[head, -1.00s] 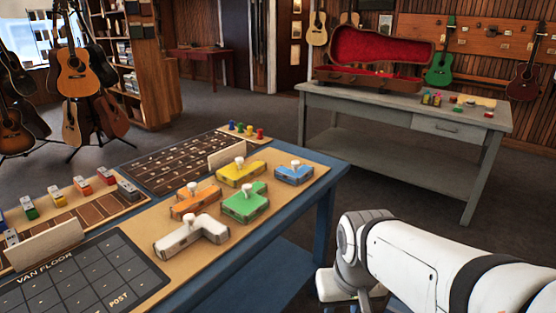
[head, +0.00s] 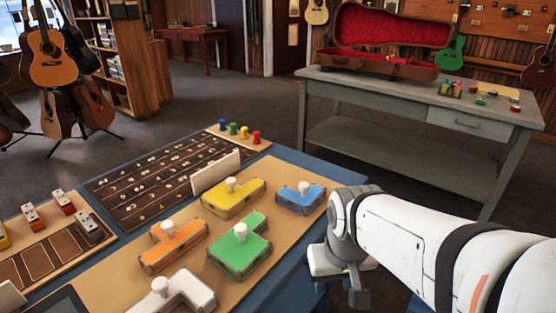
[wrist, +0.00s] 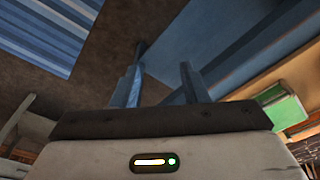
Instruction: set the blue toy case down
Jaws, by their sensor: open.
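The blue toy case (head: 301,197) is a small flat block with a white knob on top. It lies on the tan board (head: 118,279) near the right end of the blue table, right of the yellow case (head: 234,197). My gripper shows in the head view (head: 345,286) at the table's right edge, just in front of and right of the blue case, apart from it. In the wrist view, the two fingers (wrist: 162,85) stand apart with nothing between them. The blue case cannot be made out in the wrist view.
Green (head: 240,250), orange (head: 172,243) and white (head: 184,294) knobbed cases lie close by on the board. A dark slotted panel (head: 150,175) and a row of coloured pegs (head: 240,131) are behind. A grey workbench (head: 400,92) with an open red-lined instrument case (head: 390,40) stands beyond a floor gap.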

